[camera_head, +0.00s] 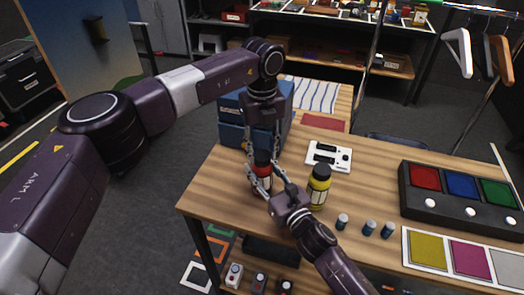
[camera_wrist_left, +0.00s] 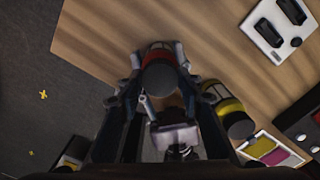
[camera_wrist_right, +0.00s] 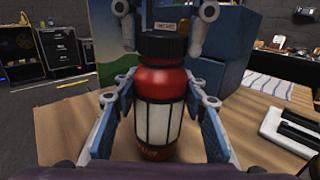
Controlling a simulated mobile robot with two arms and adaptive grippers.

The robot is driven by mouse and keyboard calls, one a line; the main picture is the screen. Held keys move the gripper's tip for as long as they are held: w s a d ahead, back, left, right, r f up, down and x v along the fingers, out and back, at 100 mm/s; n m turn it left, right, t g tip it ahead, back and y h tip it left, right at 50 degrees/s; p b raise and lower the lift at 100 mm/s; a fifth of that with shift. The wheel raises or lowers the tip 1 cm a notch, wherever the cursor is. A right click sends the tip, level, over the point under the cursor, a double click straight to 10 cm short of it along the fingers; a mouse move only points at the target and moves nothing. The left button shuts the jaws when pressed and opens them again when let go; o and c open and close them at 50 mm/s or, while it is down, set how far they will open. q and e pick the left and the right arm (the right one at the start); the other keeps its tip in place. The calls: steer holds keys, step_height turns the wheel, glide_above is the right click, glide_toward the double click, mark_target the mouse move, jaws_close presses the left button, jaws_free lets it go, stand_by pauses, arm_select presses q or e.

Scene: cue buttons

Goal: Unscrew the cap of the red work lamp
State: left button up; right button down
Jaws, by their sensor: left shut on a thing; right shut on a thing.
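The red work lamp (camera_head: 262,171) stands upright near the table's left edge, between my two grippers. In the right wrist view its red body (camera_wrist_right: 160,82) has pale windows with dark bars, and its black cap (camera_wrist_right: 161,46) sits on top. My left gripper (camera_head: 263,158) comes down from above and is shut on the cap. In the left wrist view the dark cap (camera_wrist_left: 160,77) is between its fingers. My right gripper (camera_wrist_right: 160,105) is shut on the lamp's body from the side, with a finger along each flank. I cannot tell whether the cap has turned.
A yellow lamp with a black cap (camera_head: 319,187) stands close right of my right gripper. Blue boxes (camera_head: 232,133) stand behind. A white panel (camera_head: 342,159), small blue cylinders (camera_head: 369,228), a button console (camera_head: 408,205) and a coloured mat (camera_head: 405,258) lie to the right.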

mark_target(262, 154)
arm_select(q)
steer(key=n, duration=0.5)
steer(key=shift+w+a+r, duration=0.1)
arm_select(e)
steer(key=shift+s+a, duration=0.1)
arm_select(q)
steer(key=n, duration=0.5)
steer(key=shift+n, duration=0.3)
steer(key=shift+r, duration=0.15)
steer(key=shift+r, duration=0.95)
steer(key=shift+r, duration=2)
arm_select(e)
steer(key=c, duration=1.1)
jaws_free()
steer(key=shift+c, duration=0.2)
